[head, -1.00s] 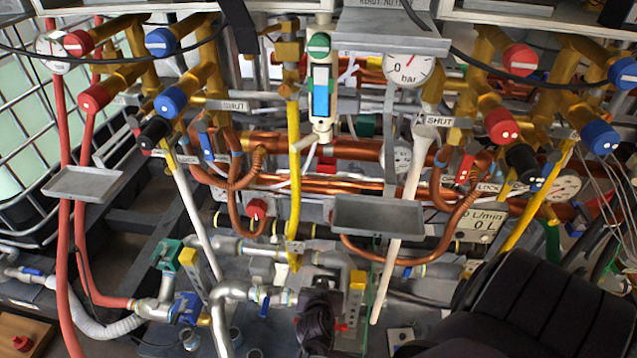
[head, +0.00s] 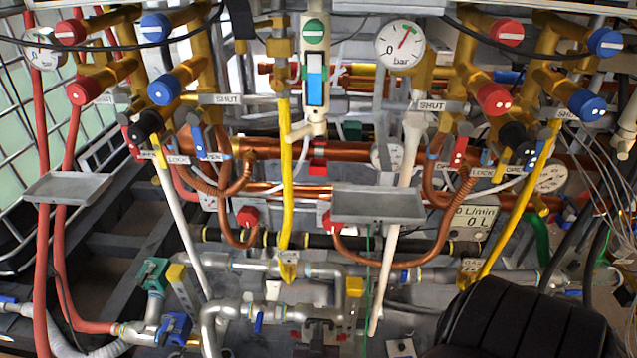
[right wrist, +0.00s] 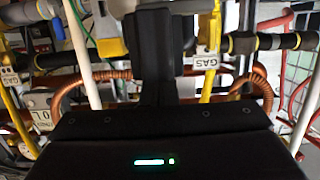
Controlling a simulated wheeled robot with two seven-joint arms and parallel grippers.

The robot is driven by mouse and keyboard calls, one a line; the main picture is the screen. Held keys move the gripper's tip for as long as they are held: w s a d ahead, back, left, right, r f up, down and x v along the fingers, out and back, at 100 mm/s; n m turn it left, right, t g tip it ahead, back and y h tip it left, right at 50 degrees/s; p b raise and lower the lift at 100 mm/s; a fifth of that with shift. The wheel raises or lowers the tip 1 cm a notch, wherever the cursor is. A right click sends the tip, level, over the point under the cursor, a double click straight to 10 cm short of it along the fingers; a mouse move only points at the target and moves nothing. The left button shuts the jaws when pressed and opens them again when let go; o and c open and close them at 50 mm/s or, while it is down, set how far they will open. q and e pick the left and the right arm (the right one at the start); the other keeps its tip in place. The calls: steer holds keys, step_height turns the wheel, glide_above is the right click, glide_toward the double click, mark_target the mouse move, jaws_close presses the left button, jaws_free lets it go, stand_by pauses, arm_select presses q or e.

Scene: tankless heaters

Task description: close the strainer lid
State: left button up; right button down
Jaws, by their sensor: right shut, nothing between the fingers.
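I cannot pick out the strainer lid for certain in either view. Silver pipework with fittings (head: 270,312) runs low across the middle of the head view, and any strainer there is partly hidden. My right gripper (head: 318,337) is a dark shape at the bottom middle, in front of this pipework. In the right wrist view its black fingers (right wrist: 154,58) are together and empty, with pipes behind them. Whether they touch anything is unclear. My left gripper is not in view.
A grey tray (head: 378,205) and a white pole (head: 388,270) stand just right of the middle. Yellow gas pipes (head: 285,180) and copper loops surround the space. A green-and-blue valve group (head: 160,300) is at lower left. My black arm part fills the lower right.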

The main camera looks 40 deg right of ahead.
steer(key=shift+f, duration=0.1)
steer(key=shift+a, duration=0.1)
stand_by(0.4)
steer(key=v, duration=0.7)
steer(key=shift+s+a, duration=0.25)
steer(key=shift+s, duration=0.05)
